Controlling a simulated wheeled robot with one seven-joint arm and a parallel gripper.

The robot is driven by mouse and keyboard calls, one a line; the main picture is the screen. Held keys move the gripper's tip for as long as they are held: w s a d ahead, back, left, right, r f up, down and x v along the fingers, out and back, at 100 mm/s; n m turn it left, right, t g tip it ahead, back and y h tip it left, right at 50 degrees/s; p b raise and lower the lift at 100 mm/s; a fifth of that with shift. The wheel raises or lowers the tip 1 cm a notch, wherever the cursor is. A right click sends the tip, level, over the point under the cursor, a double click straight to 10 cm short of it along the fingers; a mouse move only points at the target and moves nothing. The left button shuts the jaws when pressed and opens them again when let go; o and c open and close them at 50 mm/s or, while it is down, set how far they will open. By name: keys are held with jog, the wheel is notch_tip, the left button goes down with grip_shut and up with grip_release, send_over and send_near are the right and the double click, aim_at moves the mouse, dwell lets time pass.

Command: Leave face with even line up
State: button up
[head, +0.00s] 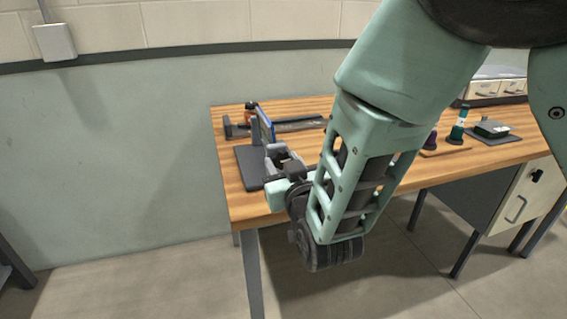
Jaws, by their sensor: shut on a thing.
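My gripper (273,153) is over the left end of the wooden bench and is shut on a thin, upright panel with a blue face (265,126). I see the panel nearly edge-on, so any line on its face cannot be made out. A dark flat plate (247,168) lies on the bench below and left of the gripper. I cannot tell whether the panel touches the plate. My wrist and forearm hide part of the bench to the right.
A dark long tray or rail (300,125) lies behind, with a small orange-and-dark item (251,107) near its left end. The front-left bench top (243,208) is bare.

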jog(key=n+p, duration=0.1)
jog(key=n, duration=0.3)
jog(key=shift+p, duration=0.3)
jog(key=n+p, duration=0.2)
jog(key=n, duration=0.2)
jog(key=shift+d+r+n, duration=0.1)
jog(key=shift+n, duration=0.3)
jog(key=n+p, duration=0.3)
jog(key=n, duration=0.2)
jog(key=shift+n+p, duration=0.9)
jog(key=shift+n, duration=0.6)
jog(key=o, duration=1)
